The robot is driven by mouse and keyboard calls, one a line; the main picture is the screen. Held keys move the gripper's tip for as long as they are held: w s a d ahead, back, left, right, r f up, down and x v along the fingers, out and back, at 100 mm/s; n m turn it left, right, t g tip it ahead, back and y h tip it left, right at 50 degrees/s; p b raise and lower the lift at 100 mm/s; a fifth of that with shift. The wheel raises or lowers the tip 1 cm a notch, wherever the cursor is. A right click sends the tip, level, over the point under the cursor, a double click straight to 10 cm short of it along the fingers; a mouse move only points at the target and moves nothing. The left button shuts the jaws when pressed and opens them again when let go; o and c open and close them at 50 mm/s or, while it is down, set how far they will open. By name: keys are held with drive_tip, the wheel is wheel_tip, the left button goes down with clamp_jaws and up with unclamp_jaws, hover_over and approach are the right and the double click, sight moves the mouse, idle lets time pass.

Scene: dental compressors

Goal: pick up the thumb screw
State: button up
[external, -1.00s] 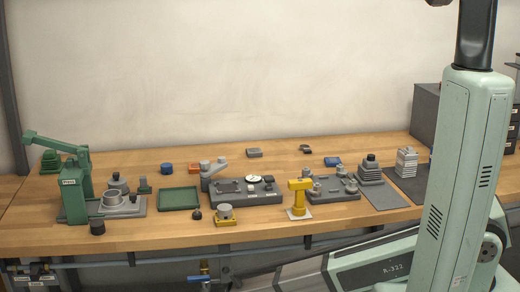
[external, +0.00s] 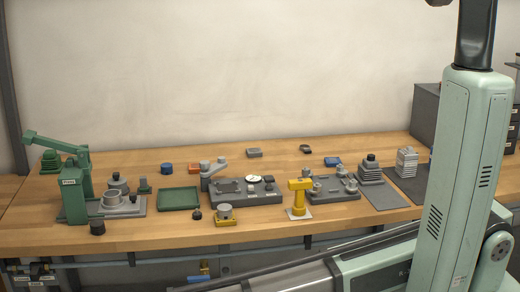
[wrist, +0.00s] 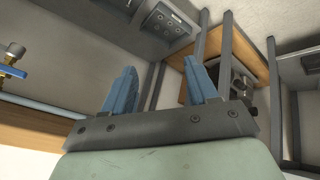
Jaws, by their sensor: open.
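I cannot make out a thumb screw for certain. A small black knob-like piece (external: 197,214) stands near the front edge of the wooden bench, and a larger black knobbed piece (external: 97,227) stands at the front left; either part's identity is too small to tell. My gripper (wrist: 160,64) shows in the wrist view with two blue fingers spread apart and nothing between them. It faces the underside of the bench and its frame, away from the parts on top. In the external view my gripper is out of frame.
The wooden bench (external: 130,240) holds a green press (external: 75,190), a green tray (external: 179,198), a grey fixture plate (external: 245,197), a yellow post (external: 299,197) and a grey mat (external: 385,199). A blue-handled valve (wrist: 12,70) is left in the wrist view.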

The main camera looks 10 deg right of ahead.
drive_tip(key=w+r+m+t+y, duration=0.1)
drive_tip(key=w+r, duration=0.3)
drive_tip(key=r, duration=0.2)
drive_tip(key=w+r+y, duration=0.1)
drive_tip(key=w+r, duration=0.3)
drive_tip(key=r, duration=0.3)
drive_tip(key=n+g, duration=0.3)
drive_tip(key=g, duration=0.2)
approach(197, 214)
drive_tip(key=shift+w+x, duration=0.15)
drive_tip(key=shift+x, duration=1.95)
drive_tip(key=shift+w+x, duration=0.15)
drive_tip(key=shift+x, duration=1.95)
drive_tip(key=shift+a+r, duration=0.1)
clamp_jaws()
drive_tip(key=shift+r, duration=0.1)
